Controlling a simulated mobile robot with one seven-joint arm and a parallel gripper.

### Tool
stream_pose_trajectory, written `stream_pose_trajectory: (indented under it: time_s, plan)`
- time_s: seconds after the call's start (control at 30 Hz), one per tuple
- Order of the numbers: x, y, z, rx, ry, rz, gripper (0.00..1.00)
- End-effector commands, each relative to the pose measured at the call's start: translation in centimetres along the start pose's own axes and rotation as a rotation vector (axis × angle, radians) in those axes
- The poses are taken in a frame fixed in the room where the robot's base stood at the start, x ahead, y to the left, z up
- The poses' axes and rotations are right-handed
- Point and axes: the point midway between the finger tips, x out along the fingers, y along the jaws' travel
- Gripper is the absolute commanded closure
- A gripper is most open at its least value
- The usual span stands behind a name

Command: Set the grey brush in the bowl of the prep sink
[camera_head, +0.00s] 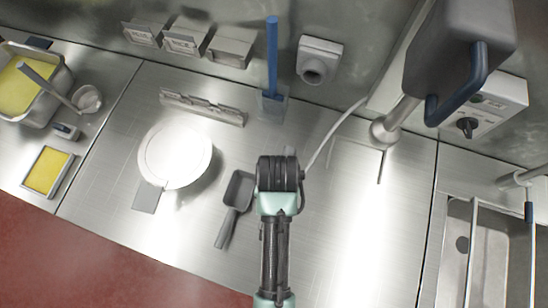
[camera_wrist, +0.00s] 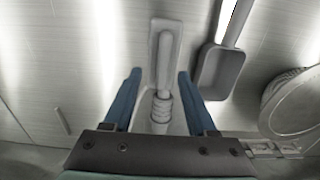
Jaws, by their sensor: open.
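A pale grey brush (camera_wrist: 165,45) lies on the steel counter in the wrist view, its long part between the two blue fingers of my gripper (camera_wrist: 160,76). The fingers are open on either side of it, and I see no contact. In the head view my gripper (camera_head: 280,175) hangs over the middle of the counter and hides nearly all of the brush; only a small grey bit shows behind it. The prep sink (camera_head: 490,250) is at the right edge of the head view, its bowl partly cut off, with light bars across it.
A dark grey scoop (camera_head: 236,200) lies just left of my gripper. Further left is a round white plate-like disc (camera_head: 175,156). A blue-handled tool (camera_head: 272,55) stands behind. A mixer-like machine (camera_head: 458,55) overhangs the back right. Counter right of my gripper is clear.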

Motion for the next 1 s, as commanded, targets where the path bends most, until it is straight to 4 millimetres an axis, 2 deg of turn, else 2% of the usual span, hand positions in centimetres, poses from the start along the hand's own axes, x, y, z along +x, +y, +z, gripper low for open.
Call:
stream_pose_trajectory:
  time_s: [0.3,0.63,0.93,1.0]
  plan:
    - [3.9,-0.5,0.3,-0.002,-0.003,0.001,0.43]
    - [4.5,-0.5,0.3,-0.001,0.000,0.000,0.44]
    - [4.4,-0.5,0.3,-0.001,0.000,0.000,0.98]
    - [4.4,-0.5,0.3,-0.001,0.000,0.000,1.00]
